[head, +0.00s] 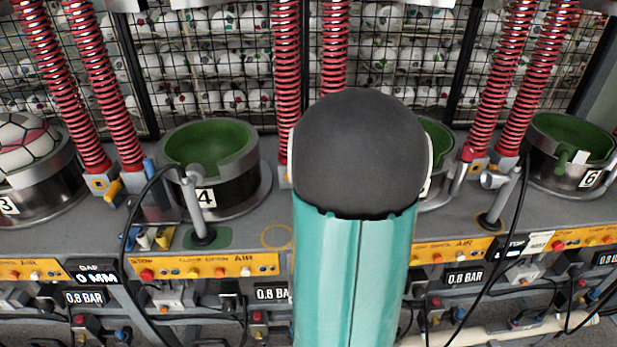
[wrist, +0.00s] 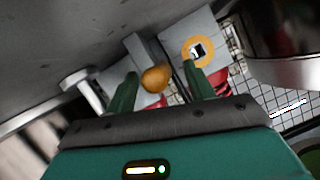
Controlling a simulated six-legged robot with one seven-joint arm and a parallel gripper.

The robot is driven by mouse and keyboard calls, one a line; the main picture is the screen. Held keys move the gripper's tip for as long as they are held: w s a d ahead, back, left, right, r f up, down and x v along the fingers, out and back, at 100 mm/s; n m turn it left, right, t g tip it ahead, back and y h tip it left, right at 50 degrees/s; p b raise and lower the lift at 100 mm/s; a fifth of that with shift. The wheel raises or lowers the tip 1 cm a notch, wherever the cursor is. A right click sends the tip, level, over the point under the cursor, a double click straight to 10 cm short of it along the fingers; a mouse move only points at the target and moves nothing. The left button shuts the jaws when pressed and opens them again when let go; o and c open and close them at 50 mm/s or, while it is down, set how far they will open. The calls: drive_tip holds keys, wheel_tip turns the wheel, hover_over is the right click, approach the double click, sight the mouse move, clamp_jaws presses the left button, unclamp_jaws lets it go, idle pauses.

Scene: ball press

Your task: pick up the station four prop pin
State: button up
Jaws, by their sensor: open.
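In the wrist view, my gripper (wrist: 160,69) is open, with one dark green finger on each side of an orange rounded knob (wrist: 155,78). The knob looks like the end of a prop pin; I cannot tell its depth or whether a finger touches it. In the head view my gripper is hidden behind my arm. The station four cup (head: 205,195), green inside and labelled 4, stands left of my arm. A yellow-orange handle (head: 113,190) sits left of that cup, by the red springs.
Red spring columns (head: 287,80) rise behind the bench. A grey post (head: 197,205) with a black cable stands in front of cup four. Cup three (head: 40,190) holds a ball. Cup six (head: 570,170) is at right. In the wrist view, a steel drum (wrist: 290,45) is close on the right.

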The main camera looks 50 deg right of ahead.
drive_tip(key=shift+d, duration=0.1)
drive_tip(key=shift+c, duration=0.4)
clamp_jaws()
drive_tip(key=shift+r, duration=0.15)
